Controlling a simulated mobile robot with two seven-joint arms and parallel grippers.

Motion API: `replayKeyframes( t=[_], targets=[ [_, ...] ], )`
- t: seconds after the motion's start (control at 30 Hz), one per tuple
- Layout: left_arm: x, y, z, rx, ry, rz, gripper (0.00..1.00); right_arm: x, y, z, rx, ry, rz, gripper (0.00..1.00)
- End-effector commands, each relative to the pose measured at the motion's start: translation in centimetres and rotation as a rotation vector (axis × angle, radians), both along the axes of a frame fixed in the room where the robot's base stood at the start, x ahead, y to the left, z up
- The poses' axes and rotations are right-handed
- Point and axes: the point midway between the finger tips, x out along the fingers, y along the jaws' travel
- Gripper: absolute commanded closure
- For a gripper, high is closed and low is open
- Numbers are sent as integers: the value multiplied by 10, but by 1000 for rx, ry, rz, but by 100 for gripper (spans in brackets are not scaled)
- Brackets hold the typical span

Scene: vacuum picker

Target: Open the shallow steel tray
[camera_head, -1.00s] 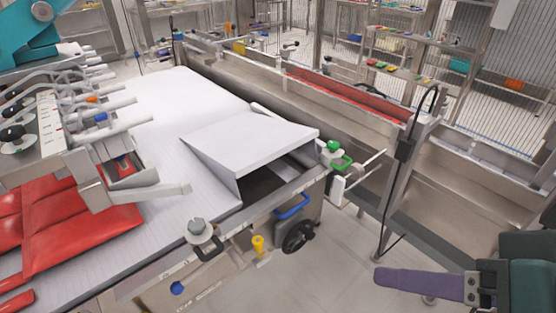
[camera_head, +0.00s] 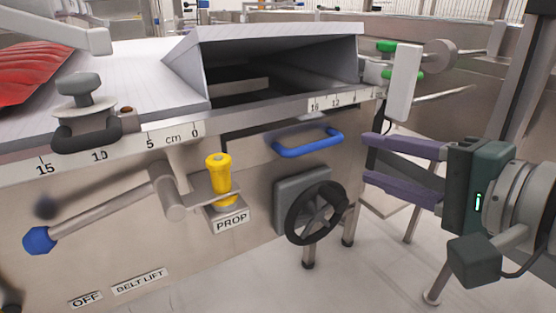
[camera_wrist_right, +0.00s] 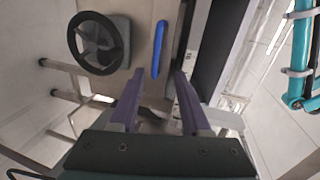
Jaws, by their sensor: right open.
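A blue bar handle (camera_head: 307,143) sits on the steel front of the machine, just below the ruled edge of the table top. It also shows in the right wrist view (camera_wrist_right: 159,50). I cannot make out the shallow steel tray's body; the steel front around the handle looks flush with the machine side. My right gripper (camera_head: 368,160), with purple fingers, is open and empty. It is to the right of the handle and apart from it. In the right wrist view its fingertips (camera_wrist_right: 158,85) lie just short of the handle, with the handle roughly in line with the gap. My left gripper is not in view.
A black handwheel (camera_head: 316,212) is just below the handle. A white box (camera_head: 402,82) with green clamps is above my right gripper.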

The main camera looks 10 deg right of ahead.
Motion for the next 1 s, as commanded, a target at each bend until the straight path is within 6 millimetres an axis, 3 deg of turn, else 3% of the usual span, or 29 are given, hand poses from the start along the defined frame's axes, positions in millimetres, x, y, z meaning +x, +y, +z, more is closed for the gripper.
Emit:
replayKeyframes(
  t=[0.03, 0.27, 0.7, 1.0],
  targets=[
    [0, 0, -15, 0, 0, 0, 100, 2, -2, -12, 17, -6, -11, 53],
    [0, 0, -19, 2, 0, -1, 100, 17, -1, -14, 46, -13, -26, 53],
    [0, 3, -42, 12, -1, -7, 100, 85, 24, -30, 43, -12, -24, 53],
    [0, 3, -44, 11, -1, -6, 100, 96, 28, -31, 41, -11, -24, 53]
  ],
)
